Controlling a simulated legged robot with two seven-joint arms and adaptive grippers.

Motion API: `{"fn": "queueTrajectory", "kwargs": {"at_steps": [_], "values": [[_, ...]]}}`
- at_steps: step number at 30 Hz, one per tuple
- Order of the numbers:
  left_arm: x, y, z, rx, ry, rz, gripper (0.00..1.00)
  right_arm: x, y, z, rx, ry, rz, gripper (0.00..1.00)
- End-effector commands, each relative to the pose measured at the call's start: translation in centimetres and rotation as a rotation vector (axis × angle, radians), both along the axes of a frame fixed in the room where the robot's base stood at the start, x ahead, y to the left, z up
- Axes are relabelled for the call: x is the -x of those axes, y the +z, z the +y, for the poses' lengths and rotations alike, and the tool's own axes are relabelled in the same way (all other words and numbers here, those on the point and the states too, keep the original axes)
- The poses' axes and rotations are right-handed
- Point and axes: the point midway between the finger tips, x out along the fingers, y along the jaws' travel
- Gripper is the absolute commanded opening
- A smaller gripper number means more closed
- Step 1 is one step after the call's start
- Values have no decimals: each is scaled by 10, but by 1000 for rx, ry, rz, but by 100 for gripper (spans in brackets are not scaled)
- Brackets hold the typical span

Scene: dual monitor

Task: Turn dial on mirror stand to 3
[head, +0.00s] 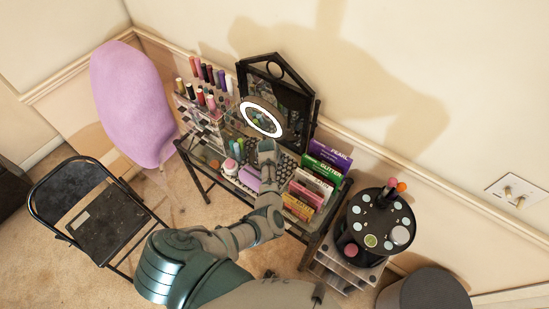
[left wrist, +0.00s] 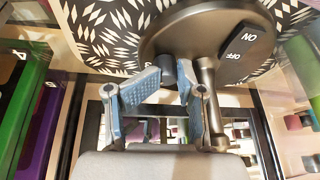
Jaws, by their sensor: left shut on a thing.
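The mirror stand with its lit white ring (head: 261,119) stands on the glass vanity table in the head view. Its round bronze base (left wrist: 190,32) fills the top of the left wrist view, with an ON/OFF switch (left wrist: 242,52) on it. A small dark dial (left wrist: 168,70) sticks out from the base beside the bronze stem (left wrist: 209,100). My left gripper (left wrist: 168,76) has its blue fingers on either side of the dial and is shut on it. In the head view my left gripper (head: 267,149) is just in front of the mirror. No dial number is readable. My right gripper is not in view.
Colored boxes (head: 308,185) stand close right of my left gripper. Bottles and a purple item (head: 249,178) sit to its left. A black-framed mirror (head: 275,85) is behind. A round black organizer (head: 380,228) stands right of the table, a black chair (head: 100,215) to its left.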

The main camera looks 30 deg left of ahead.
Motion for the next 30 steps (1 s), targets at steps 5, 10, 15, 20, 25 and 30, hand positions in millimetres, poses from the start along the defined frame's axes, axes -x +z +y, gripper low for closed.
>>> {"fn": "queueTrajectory", "kwargs": {"at_steps": [5,10,15,20,25,30], "values": [[3,2,-3,8,-208,12,2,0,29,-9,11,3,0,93],[2,-2,-5,11,-301,9,3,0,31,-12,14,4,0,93],[2,-3,-6,12,-307,8,3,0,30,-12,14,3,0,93],[2,-4,-6,12,-306,9,36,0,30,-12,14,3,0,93],[2,-3,-5,12,-305,9,36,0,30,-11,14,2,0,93],[2,-1,-5,10,-304,6,36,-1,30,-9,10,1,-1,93]]}}
